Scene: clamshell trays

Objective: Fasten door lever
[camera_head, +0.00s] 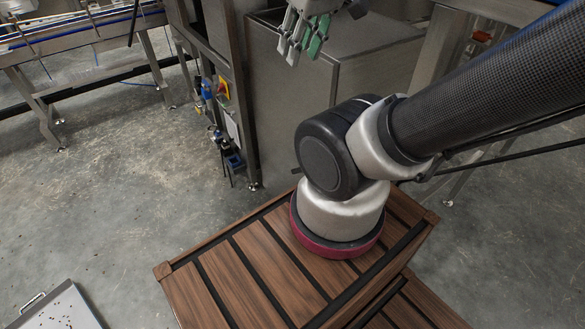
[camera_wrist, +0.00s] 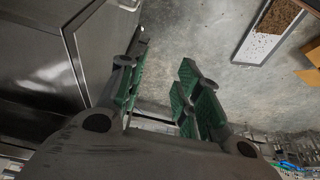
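My gripper (camera_head: 301,50) is at the top of the head view, in front of the upper part of a steel cabinet (camera_head: 284,112). In the wrist view its two green-padded fingers (camera_wrist: 160,78) stand apart with bare floor showing between them, so it is open and empty. The cabinet's smooth steel side (camera_wrist: 95,45) is to the left of the fingers in the wrist view. I cannot make out a door lever for certain in either view. A small pale metal piece (camera_wrist: 129,5) at the top edge of the wrist view is cut off and unclear.
A brown slatted wooden platform (camera_head: 225,285) lies under my arm's base. A steel conveyor frame (camera_head: 75,47) stands at the upper left, and a control panel (camera_head: 228,122) is beside the cabinet. A tray (camera_head: 62,310) is at the lower left. Grey floor between is clear.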

